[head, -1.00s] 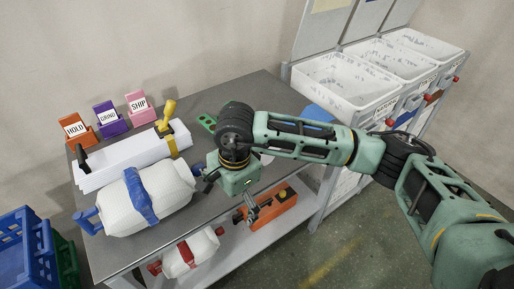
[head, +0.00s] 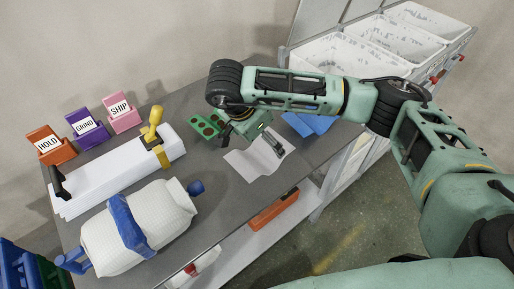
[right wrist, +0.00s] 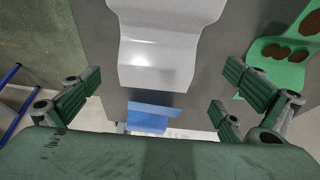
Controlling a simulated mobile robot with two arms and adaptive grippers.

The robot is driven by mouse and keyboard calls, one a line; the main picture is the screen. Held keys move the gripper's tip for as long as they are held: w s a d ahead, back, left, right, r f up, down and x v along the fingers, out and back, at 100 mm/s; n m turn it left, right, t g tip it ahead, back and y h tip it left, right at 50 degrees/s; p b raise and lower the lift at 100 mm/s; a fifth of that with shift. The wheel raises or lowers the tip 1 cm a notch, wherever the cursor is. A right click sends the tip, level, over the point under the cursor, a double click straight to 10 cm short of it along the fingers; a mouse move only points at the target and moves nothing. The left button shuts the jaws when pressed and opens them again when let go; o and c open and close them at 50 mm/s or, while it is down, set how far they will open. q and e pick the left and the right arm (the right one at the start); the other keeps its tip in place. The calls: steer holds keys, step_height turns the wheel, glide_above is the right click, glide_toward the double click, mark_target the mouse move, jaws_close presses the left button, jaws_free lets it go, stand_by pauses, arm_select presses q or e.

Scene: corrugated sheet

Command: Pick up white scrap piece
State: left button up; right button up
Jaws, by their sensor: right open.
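The white scrap piece (head: 244,164) is a pale, bent sheet lying on the grey table (head: 214,211), right of the middle. My right gripper (head: 278,146) is open and empty above its right part, pointing down at it. In the right wrist view the scrap piece (right wrist: 158,62) shows glossy and curved, between and beyond the open fingers of the right gripper (right wrist: 160,92). I cannot tell the exact height of the gripper above it. My left gripper is out of view.
A green plate with round holes (head: 207,126) and a blue object (head: 309,123) lie close to the scrap. A strapped white bundle (head: 172,217) and a stack of white sheets (head: 105,182) fill the left. HOLD, GRIND and SHIP holders stand behind; white bins (head: 367,62) stand right.

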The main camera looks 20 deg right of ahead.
mark_target(269, 148)
steer(key=shift+s+d+f+p, duration=0.25)
steer(key=shift+d+f+p, duration=0.15)
steer(key=shift+f, duration=0.3)
steer(key=x, duration=0.3)
steer(key=shift+w+d+f+p, duration=0.15)
steer(key=shift+w+f+p, duration=0.05)
steer(key=shift+f+p, duration=0.15)
steer(key=shift+w+f, duration=0.1)
steer(key=shift+f, duration=0.1)
steer(key=shift+c, duration=0.5)
steer(key=c, duration=0.4)
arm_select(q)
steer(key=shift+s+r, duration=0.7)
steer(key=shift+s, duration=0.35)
arm_select(e)
steer(key=c, duration=0.5)
